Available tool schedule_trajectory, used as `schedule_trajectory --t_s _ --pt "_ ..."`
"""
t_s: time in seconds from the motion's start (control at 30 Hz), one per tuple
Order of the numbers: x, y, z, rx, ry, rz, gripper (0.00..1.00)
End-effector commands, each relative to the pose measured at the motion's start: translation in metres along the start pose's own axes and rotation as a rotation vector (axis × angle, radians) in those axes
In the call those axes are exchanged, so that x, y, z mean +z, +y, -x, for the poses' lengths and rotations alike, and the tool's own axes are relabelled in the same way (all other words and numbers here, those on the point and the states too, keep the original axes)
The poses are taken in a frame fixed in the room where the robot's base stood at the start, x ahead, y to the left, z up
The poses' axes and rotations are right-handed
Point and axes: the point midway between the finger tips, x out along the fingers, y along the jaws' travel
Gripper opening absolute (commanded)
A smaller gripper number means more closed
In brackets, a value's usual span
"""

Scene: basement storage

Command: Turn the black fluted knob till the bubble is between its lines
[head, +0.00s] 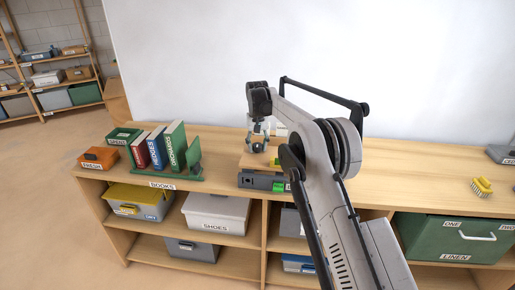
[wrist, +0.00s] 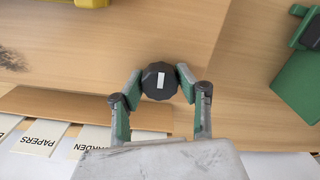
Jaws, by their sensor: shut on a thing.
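The black fluted knob (wrist: 152,88) has a white bar mark on its top, which stands nearly upright in the wrist view. My gripper (wrist: 160,82) is shut on the knob, with one green-padded finger on each side of it. In the head view my gripper (head: 258,141) reaches down over a wooden board on a grey base (head: 256,181) on the bench. A bright green patch (head: 279,187) shows on the front of that base and may be the vial. The bubble and its lines are too small to tell. The knob cannot be made out in the head view.
Left of the base stand books in a green bookend (head: 194,158), an orange box (head: 98,158) and a green box (head: 122,137). A yellow brush (head: 481,186) lies far right on the bench (head: 420,172). Labelled bins fill the shelves below. The bench right of my arm is mostly clear.

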Motion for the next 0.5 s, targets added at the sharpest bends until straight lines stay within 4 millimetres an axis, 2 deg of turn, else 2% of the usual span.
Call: schedule_trajectory --t_s 0.47,0.5 --pt "0.0010 -0.0001 -0.0024 0.000 -0.004 -0.016 0.06" --pt "0.0010 -0.0001 -0.0025 0.000 -0.004 -0.016 0.38"
